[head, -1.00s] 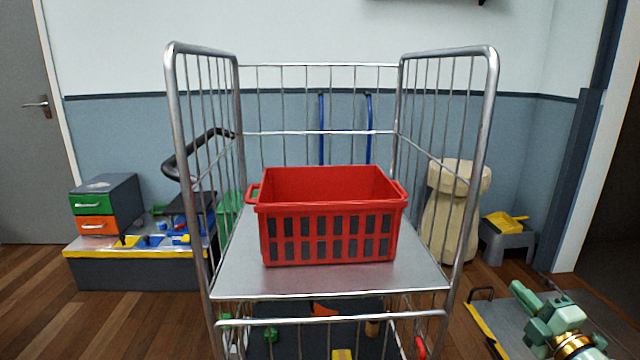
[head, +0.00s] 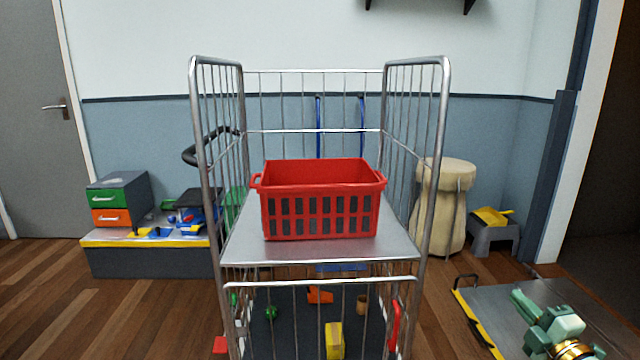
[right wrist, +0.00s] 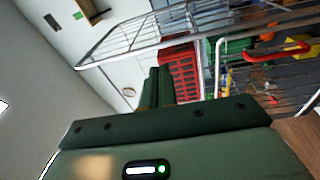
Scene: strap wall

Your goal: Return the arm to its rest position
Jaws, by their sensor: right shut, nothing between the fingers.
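My right gripper (head: 520,298) shows at the lower right of the head view, with green fingers and a gold band on the arm behind it. It is in front of and to the right of the cart, clear of it. In the right wrist view, its two dark green fingers (right wrist: 158,78) are together with nothing between them. My left gripper is not in view. A red crate (head: 318,212) with slatted sides stands upright on the upper shelf of the wire cage cart (head: 240,245); it also shows behind the fingers in the wrist view (right wrist: 180,76).
The cart's lower level holds several loose items, among them a yellow block (head: 334,340). A grey platform (head: 490,300) with yellow edge lies beneath my right arm. A cream padded stool (head: 443,205) and a grey step (head: 494,236) stand behind. Drawers (head: 118,203) sit at left.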

